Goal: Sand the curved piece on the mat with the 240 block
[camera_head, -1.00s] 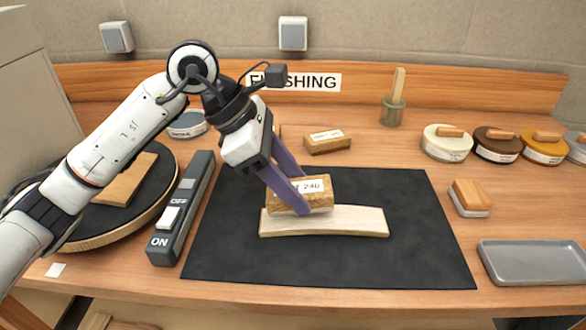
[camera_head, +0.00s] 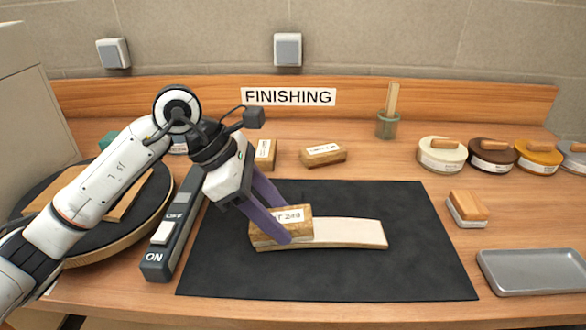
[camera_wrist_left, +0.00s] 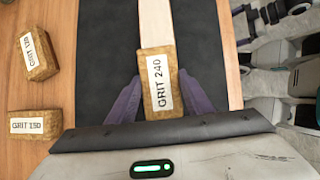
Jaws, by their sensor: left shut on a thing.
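The curved piece (camera_head: 350,233), a pale wooden strip, lies on the black mat (camera_head: 420,270); its right part is bare in the head view. The 240 block (camera_head: 294,217), tan and labelled, sits on the left end of the piece. My left gripper (camera_head: 280,232) is shut on the block, its purple fingers on either side. The wrist view shows the block (camera_wrist_left: 160,84) between the fingers, with the curved piece (camera_wrist_left: 184,25) extending beyond it. The block appears to touch the piece; the contact face is hidden. My right gripper is not in view.
Two other grit blocks lie behind the mat: one (camera_head: 324,154) and another (camera_head: 265,154); the wrist view reads 150 on one (camera_wrist_left: 34,124). A switch box (camera_head: 165,240) stands left of the mat. A wood-topped pad (camera_head: 468,208) and grey tray (camera_head: 530,270) are to the right.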

